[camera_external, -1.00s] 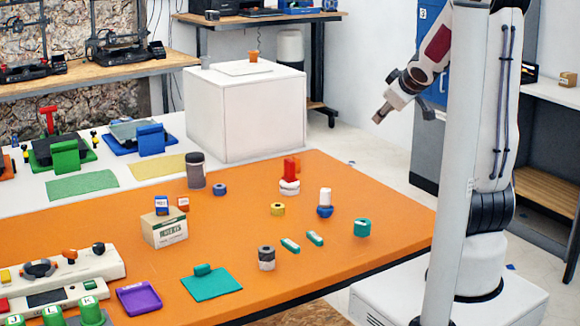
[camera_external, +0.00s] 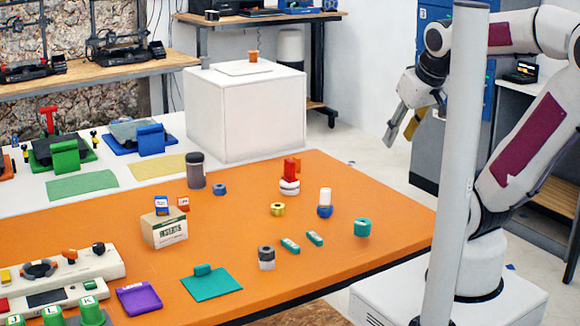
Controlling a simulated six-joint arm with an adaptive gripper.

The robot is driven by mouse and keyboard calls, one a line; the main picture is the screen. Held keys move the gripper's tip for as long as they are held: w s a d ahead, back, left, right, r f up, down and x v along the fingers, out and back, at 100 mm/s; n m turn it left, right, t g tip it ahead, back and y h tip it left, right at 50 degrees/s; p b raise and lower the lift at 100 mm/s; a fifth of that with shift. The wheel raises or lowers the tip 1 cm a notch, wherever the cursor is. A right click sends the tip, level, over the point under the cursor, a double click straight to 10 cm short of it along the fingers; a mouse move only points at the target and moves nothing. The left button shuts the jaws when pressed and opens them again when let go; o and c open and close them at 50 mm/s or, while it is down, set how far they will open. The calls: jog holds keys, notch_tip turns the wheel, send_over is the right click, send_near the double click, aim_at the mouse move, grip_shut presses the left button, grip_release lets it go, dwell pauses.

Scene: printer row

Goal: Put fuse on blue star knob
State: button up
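A short white cylinder (camera_external: 325,195), which looks like the fuse, stands upright on a small blue piece (camera_external: 325,212) on the orange table. That blue piece may be the blue star knob, but its shape is too small to make out. Another small blue round piece (camera_external: 219,190) lies farther left and back. My gripper (camera_external: 399,138) hangs in the air beyond the table's right edge, pointing down. Its two fingers are apart, with nothing seen between them. It is well away from the white cylinder and both blue pieces.
A pale post (camera_external: 455,170) partly hides my arm.

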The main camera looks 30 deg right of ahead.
jog(key=shift+s+a+f+g+y, duration=0.15)
jog(key=shift+s+a+g+y, duration=0.2)
jog(key=shift+s+a, duration=1)
jog(key=shift+s+d, duration=0.1)
jog(key=shift+d, duration=0.05)
